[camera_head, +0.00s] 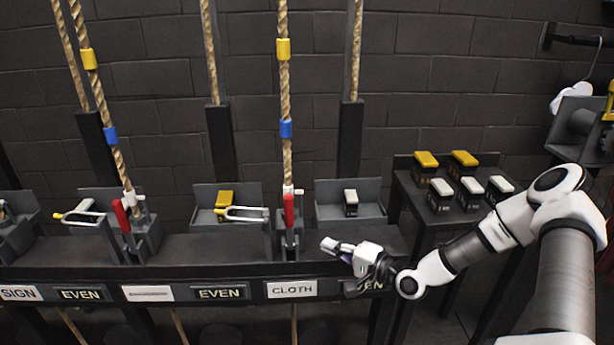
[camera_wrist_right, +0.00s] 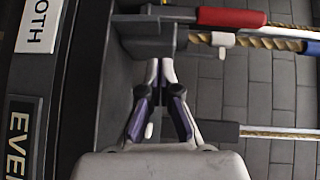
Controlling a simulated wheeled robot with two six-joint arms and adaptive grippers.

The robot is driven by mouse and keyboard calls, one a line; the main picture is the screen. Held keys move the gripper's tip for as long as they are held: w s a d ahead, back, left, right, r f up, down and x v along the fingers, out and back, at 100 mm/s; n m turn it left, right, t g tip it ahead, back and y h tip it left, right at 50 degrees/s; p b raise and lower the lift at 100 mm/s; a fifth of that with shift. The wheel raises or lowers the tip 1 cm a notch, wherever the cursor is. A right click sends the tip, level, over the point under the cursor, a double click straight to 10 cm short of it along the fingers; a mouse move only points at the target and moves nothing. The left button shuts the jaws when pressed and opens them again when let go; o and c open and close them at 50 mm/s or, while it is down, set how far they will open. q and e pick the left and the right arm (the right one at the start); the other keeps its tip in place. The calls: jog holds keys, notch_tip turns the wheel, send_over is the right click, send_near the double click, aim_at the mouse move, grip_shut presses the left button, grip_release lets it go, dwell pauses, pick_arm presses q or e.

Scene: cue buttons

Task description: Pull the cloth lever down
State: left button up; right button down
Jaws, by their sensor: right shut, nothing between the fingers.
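The cloth lever is a red handle (camera_head: 289,210) standing upright in a grey bracket above the white sign marked CLOTH (camera_head: 291,289). A rope runs up behind it. In the right wrist view the red handle (camera_wrist_right: 231,17) lies across the top, and part of the sign (camera_wrist_right: 38,27) shows at the top left. My right gripper (camera_head: 330,244) is right of and apart from the handle, near the front of the bench. Its fingers (camera_wrist_right: 160,66) are shut and empty, close to the grey bracket. My left gripper is not in view.
A second red lever (camera_head: 122,216) stands further left. A white-handled clamp (camera_head: 243,213) lies left of the cloth lever. A grey tray (camera_head: 326,212) with a white-topped block (camera_head: 351,202) stands behind my right gripper. Several yellow- and white-topped blocks sit on the side table (camera_head: 407,187).

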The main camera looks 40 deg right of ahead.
aim_at(289, 224)
pick_arm(q)
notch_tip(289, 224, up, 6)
jog(key=p, duration=0.3)
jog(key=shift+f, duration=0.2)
pick_arm(e)
notch_tip(289, 224, up, 9)
jog(key=d+m+t, duration=0.1)
jog(key=d, duration=0.1)
jog(key=shift+w+h, duration=0.25)
jog(key=shift+h, duration=0.15)
pick_arm(q)
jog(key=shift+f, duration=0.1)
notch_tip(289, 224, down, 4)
jog(key=b, duration=0.3)
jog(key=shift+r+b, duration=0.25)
jog(key=shift+b, duration=0.05)
pick_arm(e)
jog(key=w+a, duration=0.5)
jog(key=w, duration=0.2)
jog(key=shift+w+a, duration=0.3)
jog(key=shift+a, duration=0.05)
